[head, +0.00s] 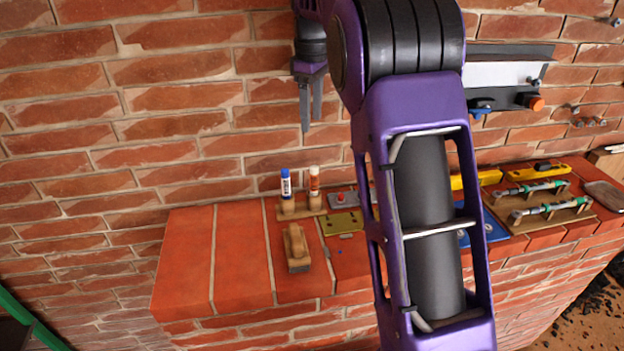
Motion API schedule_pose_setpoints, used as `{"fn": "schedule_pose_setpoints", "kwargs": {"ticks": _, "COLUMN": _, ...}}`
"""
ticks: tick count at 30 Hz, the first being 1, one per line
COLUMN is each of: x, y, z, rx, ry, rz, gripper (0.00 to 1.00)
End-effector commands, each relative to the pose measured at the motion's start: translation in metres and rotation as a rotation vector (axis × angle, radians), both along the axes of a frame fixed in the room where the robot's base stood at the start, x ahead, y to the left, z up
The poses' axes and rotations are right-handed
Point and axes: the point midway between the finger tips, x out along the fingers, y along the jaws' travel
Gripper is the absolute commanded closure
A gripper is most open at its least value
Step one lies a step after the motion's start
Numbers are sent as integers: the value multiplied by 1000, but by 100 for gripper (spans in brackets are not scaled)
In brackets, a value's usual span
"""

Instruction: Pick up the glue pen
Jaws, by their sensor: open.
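Two upright pen-like tubes stand in a small wooden holder (300,208) on the brick ledge. One is a white tube with a blue cap and blue marking (286,186). The other is an orange-brown tube with a white cap (314,183). Their labels are too small to read, so I cannot tell which is the glue pen. My gripper (311,119) points down above the two tubes, in front of the brick wall. Its two fingers are apart with nothing between them, and it touches neither tube.
A wooden block-like tool (296,248) lies in front of the holder. A brass-coloured plate (343,223) lies to its right. Pipe fittings on a wooden board (545,207) and yellow levels (538,170) lie farther right. The ledge's left end (215,250) is bare. My arm hides the ledge's middle.

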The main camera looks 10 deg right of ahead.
Motion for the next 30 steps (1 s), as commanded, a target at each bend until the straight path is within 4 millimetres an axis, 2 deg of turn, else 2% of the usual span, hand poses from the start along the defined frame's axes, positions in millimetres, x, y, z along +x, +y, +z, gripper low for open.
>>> {"fn": "schedule_pose_setpoints", "kwargs": {"ticks": 5, "x": -5, "y": -4, "z": -13, "rx": -3, "ry": 34, "rz": -8, "gripper": 40}}
{"fn": "schedule_pose_setpoints", "kwargs": {"ticks": 19, "x": -5, "y": -3, "z": -108, "rx": -2, "ry": 33, "rz": -6, "gripper": 40}}
{"fn": "schedule_pose_setpoints", "kwargs": {"ticks": 30, "x": -7, "y": -4, "z": -141, "rx": -3, "ry": 32, "rz": -6, "gripper": 40}}
